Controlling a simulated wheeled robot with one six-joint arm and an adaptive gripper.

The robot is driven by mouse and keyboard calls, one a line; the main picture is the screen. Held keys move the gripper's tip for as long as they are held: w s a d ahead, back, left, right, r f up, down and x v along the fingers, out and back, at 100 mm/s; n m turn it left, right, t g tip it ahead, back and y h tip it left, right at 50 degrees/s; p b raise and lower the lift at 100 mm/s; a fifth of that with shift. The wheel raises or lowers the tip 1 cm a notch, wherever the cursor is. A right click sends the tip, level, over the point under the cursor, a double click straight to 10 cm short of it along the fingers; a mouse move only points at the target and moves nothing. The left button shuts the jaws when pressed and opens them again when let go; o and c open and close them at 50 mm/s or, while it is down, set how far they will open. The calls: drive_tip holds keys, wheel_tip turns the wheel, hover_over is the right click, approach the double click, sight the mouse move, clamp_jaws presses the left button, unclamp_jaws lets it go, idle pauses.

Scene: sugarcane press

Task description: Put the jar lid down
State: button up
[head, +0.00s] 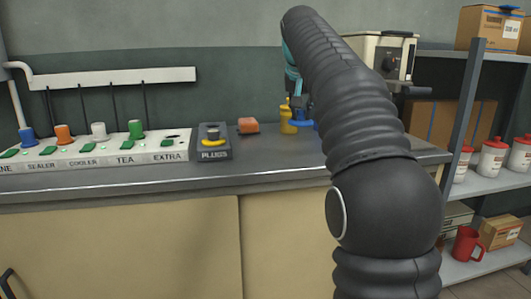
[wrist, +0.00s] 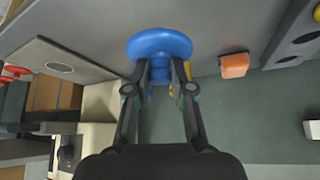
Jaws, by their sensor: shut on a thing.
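The jar lid (wrist: 160,42) is a round blue disc with a narrower grip part between my fingertips. My gripper (wrist: 160,70) is shut on that part in the wrist view. In the head view my arm hides most of the gripper, and a bit of the blue lid (head: 304,124) shows low over the steel counter (head: 270,157). I cannot tell whether the lid touches the counter. A yellow container (head: 287,122) stands just left of the lid; in the wrist view a little yellow shows behind my fingers.
An orange block (head: 248,125) and a dark PLUGS box (head: 214,143) with a yellow-ringed plug stand to the left. A white socket strip (head: 100,150) with coloured plugs lies further left. A beige machine (head: 380,55) stands behind my arm. Bare counter lies in front of the orange block.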

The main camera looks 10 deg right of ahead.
drive_tip(key=w+a+f, duration=0.1)
drive_tip(key=a+f, duration=0.1)
drive_tip(key=w+a+f+b, duration=0.1)
drive_tip(key=a, duration=0.2)
drive_tip(key=w+a+f, duration=0.2)
drive_tip(key=a, duration=0.1)
drive_tip(key=shift+a+f, duration=0.25)
drive_tip(key=shift+f, duration=0.1)
drive_tip(key=shift+f+b, duration=1.1)
drive_tip(key=shift+f, duration=0.9)
drive_tip(key=shift+f, duration=0.15)
drive_tip(key=o, duration=0.9)
